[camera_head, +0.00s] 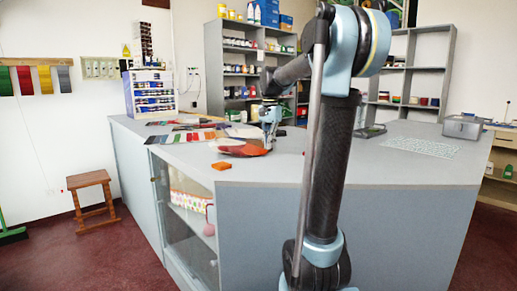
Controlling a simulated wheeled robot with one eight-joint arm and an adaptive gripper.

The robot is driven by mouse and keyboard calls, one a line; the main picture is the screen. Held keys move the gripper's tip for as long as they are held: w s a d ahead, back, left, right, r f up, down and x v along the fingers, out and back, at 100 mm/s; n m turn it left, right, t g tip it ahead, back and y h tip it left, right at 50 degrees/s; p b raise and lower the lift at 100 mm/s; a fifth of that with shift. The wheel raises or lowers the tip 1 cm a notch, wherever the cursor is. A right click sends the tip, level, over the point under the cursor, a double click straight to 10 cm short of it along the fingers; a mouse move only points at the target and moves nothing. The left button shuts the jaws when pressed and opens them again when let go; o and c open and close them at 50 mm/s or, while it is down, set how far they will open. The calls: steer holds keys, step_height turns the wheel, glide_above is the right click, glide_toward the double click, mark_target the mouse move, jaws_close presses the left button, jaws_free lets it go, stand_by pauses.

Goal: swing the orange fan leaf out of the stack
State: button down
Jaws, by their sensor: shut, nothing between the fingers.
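The fan stack (228,141) lies on the grey counter, left of my arm, with several leaves partly overlapping. An orange-red leaf (243,150) shows along its near side and reaches toward my gripper. My gripper (268,146) points down at the right end of the stack. It is shut, with nothing held between its fingers. The fingertips are small in this view, so I cannot tell whether they touch the orange leaf. The leaf's far part and the stack's pivot are hard to make out.
A small orange block (221,166) lies near the counter's (190,155) front edge. A patterned sheet (420,147) and a metal box (463,127) are at the right.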

steer(key=shift+s+a+m, duration=0.5)
steer(key=shift+s+a, duration=0.05)
steer(key=shift+s, duration=0.05)
steer(key=shift+w+d+r, duration=0.25)
steer(key=shift+d+r, duration=0.05)
steer(key=shift+r, duration=0.2)
step_height(320, 180, up, 7)
stand_by(0.3)
